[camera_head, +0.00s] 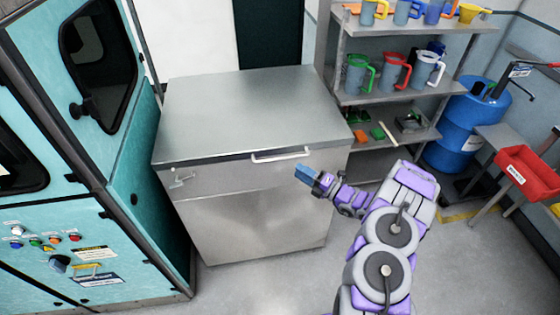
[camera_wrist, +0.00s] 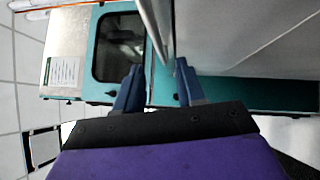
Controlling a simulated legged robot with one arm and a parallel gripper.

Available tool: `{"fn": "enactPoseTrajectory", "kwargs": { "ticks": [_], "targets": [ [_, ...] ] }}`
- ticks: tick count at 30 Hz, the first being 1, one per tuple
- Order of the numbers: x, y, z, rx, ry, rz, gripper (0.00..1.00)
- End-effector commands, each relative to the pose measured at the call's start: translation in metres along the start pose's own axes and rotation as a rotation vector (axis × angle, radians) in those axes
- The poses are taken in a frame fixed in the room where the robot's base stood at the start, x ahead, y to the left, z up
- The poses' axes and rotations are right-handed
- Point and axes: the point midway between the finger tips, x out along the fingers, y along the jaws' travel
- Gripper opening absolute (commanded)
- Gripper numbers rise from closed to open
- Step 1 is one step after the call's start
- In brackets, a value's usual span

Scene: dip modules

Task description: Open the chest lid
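The steel chest (camera_head: 250,215) stands in the middle of the head view, its flat grey lid (camera_head: 250,100) closed. A pale bar handle (camera_head: 280,156) runs along the lid's front edge. My gripper (camera_head: 307,174) is just in front of and below the handle's right end. In the wrist view, my gripper (camera_wrist: 158,66) has its two blue fingers apart with nothing held. The bar handle (camera_wrist: 152,25) shows ahead, lined up with the gap between the fingertips. Whether they touch it, I cannot tell. A small latch (camera_head: 180,178) sits at the chest's front left.
A teal machine cabinet (camera_head: 140,190) stands close on the chest's left. A shelf (camera_head: 400,98) with coloured jugs stands at its right, with a blue drum (camera_head: 462,130) and a red bin (camera_head: 528,170) beyond. The floor before the chest is clear.

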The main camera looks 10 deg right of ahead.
Motion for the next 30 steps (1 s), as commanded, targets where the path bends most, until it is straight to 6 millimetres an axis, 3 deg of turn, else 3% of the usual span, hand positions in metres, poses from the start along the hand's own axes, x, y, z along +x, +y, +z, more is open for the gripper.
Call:
{"fn": "enactPoseTrajectory", "kwargs": {
  "ticks": [6,15,28,30],
  "targets": [
    [0.044,-0.002,-0.002,0.000,0.005,0.000,0.39],
    [0.087,-0.001,0.000,-0.001,0.001,-0.001,0.39],
    [0.097,0.000,0.001,0.000,-0.001,0.000,0.39],
    [0.097,0.000,0.001,0.000,-0.001,0.000,0.34]
  ]
}}
